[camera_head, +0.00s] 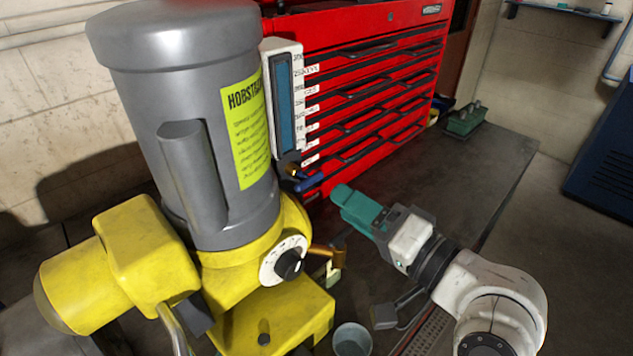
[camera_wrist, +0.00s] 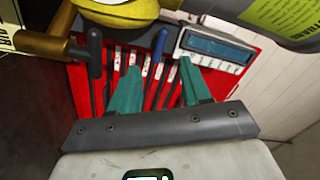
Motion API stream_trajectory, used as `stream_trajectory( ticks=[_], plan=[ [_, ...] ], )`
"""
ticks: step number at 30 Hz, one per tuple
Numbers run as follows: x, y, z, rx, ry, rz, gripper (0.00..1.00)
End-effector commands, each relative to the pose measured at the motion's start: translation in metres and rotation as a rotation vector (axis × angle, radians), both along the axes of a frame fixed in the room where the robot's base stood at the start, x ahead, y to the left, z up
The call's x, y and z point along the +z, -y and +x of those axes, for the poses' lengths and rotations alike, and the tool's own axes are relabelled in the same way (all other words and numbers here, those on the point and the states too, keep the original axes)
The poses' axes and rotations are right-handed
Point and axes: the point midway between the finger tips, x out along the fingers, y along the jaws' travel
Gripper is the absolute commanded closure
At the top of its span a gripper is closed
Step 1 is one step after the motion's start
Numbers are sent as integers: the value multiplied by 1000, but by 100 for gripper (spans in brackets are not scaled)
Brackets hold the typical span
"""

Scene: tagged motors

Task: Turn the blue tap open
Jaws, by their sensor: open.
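The blue tap handle (camera_head: 309,183) sticks out to the right from the machine's side in the head view, below the white gauge. In the wrist view a blue handle (camera_wrist: 158,45) shows beyond my fingertips, between them. My gripper (camera_head: 347,198) has teal fingers. It is right of the blue handle and slightly lower in the head view, apart from it. In the wrist view my gripper (camera_wrist: 160,73) has its two fingers spread with nothing between them. The handle's mount is partly hidden.
The grey-and-yellow machine (camera_head: 180,120) fills the left. A brass pipe (camera_head: 325,251) with a dark handle juts out lower down. A red tool chest (camera_head: 350,90) stands behind. A metal cup (camera_head: 352,340) is below. The dark bench top (camera_head: 490,160) is mostly clear at right.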

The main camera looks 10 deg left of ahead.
Motion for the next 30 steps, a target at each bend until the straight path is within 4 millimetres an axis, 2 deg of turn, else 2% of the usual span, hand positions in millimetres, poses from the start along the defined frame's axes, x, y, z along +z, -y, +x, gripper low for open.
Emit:
stream_trajectory(
  ticks=[6, 12, 18, 25, 30],
  plan=[
    [2, -33, 25, 2, -1, -2, 53],
    [0, -53, 41, 1, -1, -3, 53],
    [-1, -61, 47, -1, -1, -4, 53],
    [-1, -61, 48, -1, 0, -5, 53],
    [-1, -61, 48, -1, -1, -4, 67]
  ],
)
